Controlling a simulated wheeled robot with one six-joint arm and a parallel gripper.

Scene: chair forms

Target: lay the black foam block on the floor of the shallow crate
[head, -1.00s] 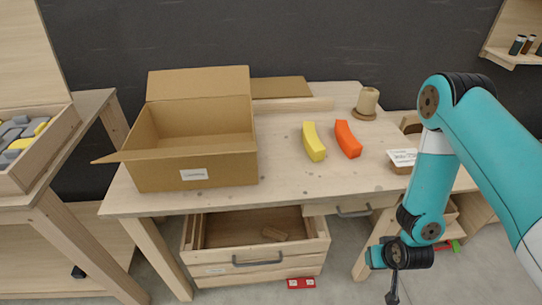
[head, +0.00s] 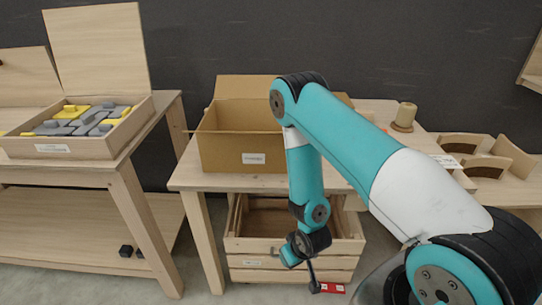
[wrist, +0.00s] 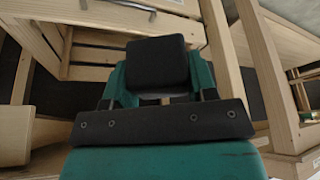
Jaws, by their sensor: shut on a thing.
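A black foam block (wrist: 158,62) is between the green fingers of my gripper (wrist: 159,82) in the wrist view, and the gripper is shut on it. In the head view my gripper (head: 314,284) hangs low in front of a slatted wooden crate (head: 290,263) under the middle table. The gripper and block are small and dark there. The crate is open at the top, and my arm covers part of it. A shallow wooden crate (head: 75,148) with a raised lid stands on the left table and holds several grey and yellow blocks.
An open cardboard box (head: 240,150) stands on the middle table (head: 200,180). A red-and-white item (head: 332,288) lies on the floor beside my gripper. Small black pieces (head: 126,250) sit on the left table's lower shelf. Curved wooden forms (head: 480,165) stand at the right.

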